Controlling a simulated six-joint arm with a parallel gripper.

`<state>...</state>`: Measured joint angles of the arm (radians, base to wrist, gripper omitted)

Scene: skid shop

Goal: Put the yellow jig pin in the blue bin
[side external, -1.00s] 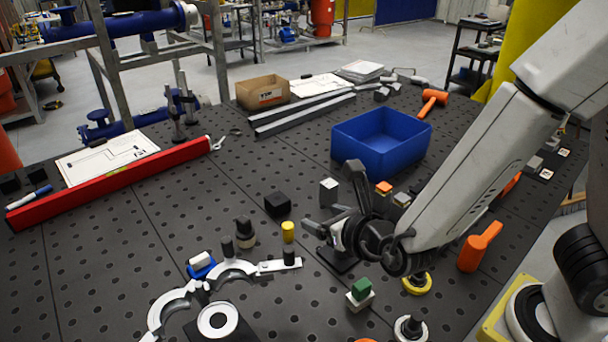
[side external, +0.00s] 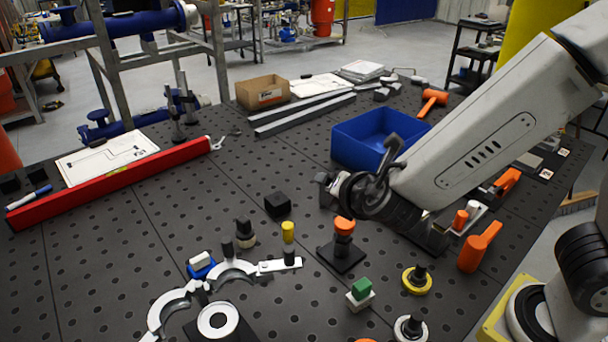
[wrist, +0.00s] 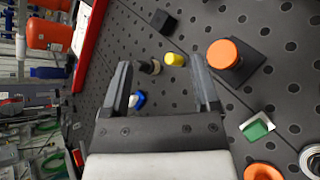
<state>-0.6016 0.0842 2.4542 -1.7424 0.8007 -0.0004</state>
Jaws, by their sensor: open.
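The yellow jig pin (side external: 288,232) stands upright on the dark perforated table, left of my arm's end. It also shows in the wrist view (wrist: 175,60), between the fingertips in the picture but beyond them. My gripper (wrist: 160,68) is open with nothing between its fingers. In the side view it is raised above the table, right of the pin and apart from it. The blue bin (side external: 352,148) stands farther back on the table, its right front partly hidden by my arm. The bin does not show in the wrist view.
An orange-topped fixture on a black base (side external: 341,250) stands right of the pin. A black block (side external: 277,204), a dark-and-cream knob (side external: 244,232) and a curved metal clamp (side external: 177,304) are nearby. A green-topped block (side external: 361,290) is in front. A red beam (side external: 110,185) lies left.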

